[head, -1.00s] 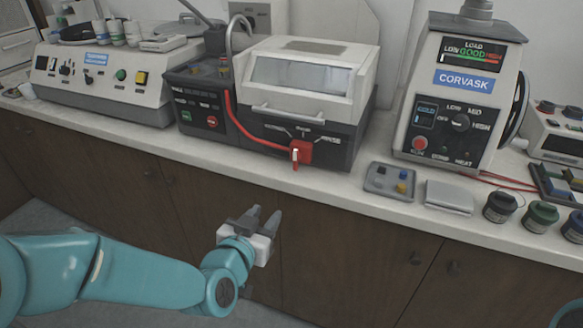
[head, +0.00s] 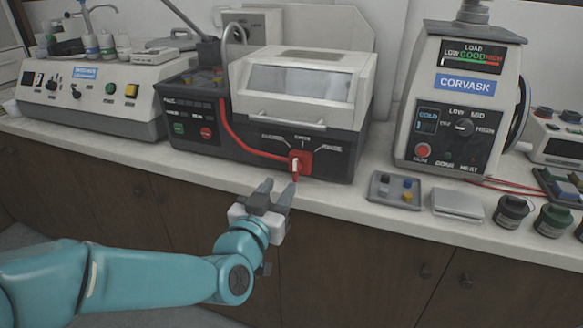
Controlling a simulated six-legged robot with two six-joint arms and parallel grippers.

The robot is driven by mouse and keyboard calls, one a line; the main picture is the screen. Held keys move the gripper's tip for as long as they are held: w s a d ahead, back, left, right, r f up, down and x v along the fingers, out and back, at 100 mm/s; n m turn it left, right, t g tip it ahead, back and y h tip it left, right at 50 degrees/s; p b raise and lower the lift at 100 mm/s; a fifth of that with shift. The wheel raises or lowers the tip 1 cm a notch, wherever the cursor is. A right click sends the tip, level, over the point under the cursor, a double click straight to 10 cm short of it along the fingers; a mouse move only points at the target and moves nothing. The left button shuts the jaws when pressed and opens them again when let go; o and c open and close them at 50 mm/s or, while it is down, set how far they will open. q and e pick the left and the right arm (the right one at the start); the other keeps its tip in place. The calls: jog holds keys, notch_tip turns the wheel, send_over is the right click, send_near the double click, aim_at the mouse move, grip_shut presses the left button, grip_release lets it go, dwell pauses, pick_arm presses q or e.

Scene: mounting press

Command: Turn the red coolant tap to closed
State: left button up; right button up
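The red coolant tap (head: 299,163) sits on the lower right front of the grey and white cutting machine (head: 300,95). Its handle, with a white stripe, points down. Labels are printed left, above and right of it, too small to read surely. A red hose runs from the tap up the machine's left side. My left gripper (head: 279,188) is in front of the counter edge, just below and left of the tap. Its two grey fingers point up toward the tap, apart, with nothing between them. It does not touch the tap. My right gripper is not in view.
The white counter (head: 340,197) has a narrow bare strip before the machine. Right of the tap are a grey tray (head: 393,188) with small blocks, a flat grey box (head: 457,204), dark jars (head: 510,211) and the Corvask press (head: 459,105). A polishing unit (head: 90,98) stands at left.

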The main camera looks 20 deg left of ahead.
aim_at(295, 163)
pick_arm(q)
jog(key=w, duration=0.8)
jog(key=shift+w+d, duration=0.1)
jog(key=shift+w, duration=0.3)
grip_shut()
